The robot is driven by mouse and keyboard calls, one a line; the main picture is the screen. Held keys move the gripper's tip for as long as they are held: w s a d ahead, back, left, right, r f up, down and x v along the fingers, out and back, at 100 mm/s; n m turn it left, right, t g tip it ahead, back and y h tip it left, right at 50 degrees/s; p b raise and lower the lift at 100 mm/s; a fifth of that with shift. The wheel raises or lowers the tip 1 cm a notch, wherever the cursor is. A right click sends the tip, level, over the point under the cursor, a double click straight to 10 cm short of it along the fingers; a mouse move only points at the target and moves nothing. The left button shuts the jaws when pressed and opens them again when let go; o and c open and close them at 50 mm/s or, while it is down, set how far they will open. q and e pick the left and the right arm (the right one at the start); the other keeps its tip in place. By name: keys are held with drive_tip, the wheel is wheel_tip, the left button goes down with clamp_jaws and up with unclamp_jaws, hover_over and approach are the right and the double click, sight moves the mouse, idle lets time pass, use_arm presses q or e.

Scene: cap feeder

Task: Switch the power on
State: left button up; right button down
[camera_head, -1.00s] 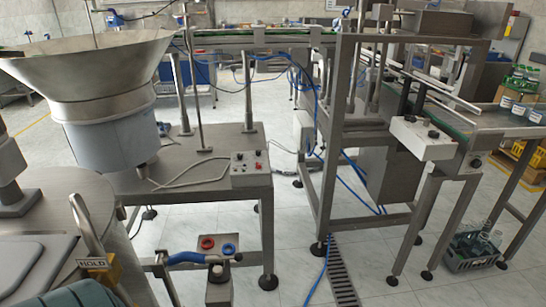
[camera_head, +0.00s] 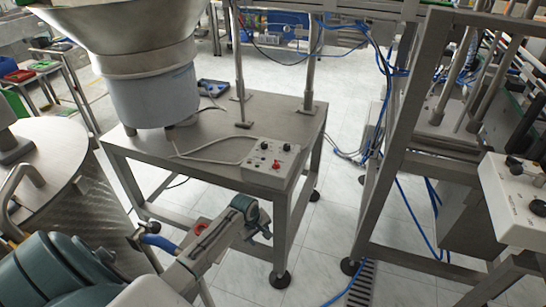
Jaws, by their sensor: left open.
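A small grey control box (camera_head: 270,162) with several knobs and a red button stands on the front right corner of the steel feeder table (camera_head: 215,135). A cable runs from it across the tabletop. A second pale control box (camera_head: 520,200) with dark knobs is at the right edge. I cannot tell which control is the power switch. My left gripper (camera_head: 256,219) has come in from the lower left. It is open and empty, in front of and below the feeder's box in the picture, apart from it. My right gripper is not in view.
The metal feeder bowl (camera_head: 150,90) stands on the table's left part. A round steel lid (camera_head: 45,165) with a handle is at the left. A steel frame (camera_head: 385,185) with blue hoses stands to the right. Tiled floor lies between table and frame.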

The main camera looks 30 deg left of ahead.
use_arm(q)
drive_tip(key=w+a+r+n+h, duration=0.1)
drive_tip(key=w+r+n, duration=0.2)
drive_tip(key=r, duration=0.8)
drive_tip(key=w+a+r+n, duration=0.1)
drive_tip(key=w+r+n, duration=0.25)
drive_tip(key=r, duration=0.75)
drive_tip(key=n+h, duration=0.2)
drive_tip(key=n, duration=0.4)
approach(273, 166)
drive_tip(key=shift+t, duration=0.4)
drive_tip(key=x, duration=0.3)
drive_tip(key=d+p+x, duration=0.1)
drive_tip(key=x, duration=0.3)
drive_tip(key=shift+r, duration=0.2)
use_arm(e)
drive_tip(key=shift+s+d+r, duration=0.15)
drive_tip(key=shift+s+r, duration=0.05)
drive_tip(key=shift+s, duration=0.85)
use_arm(q)
drive_tip(key=shift+y, duration=0.3)
drive_tip(key=c, duration=1)
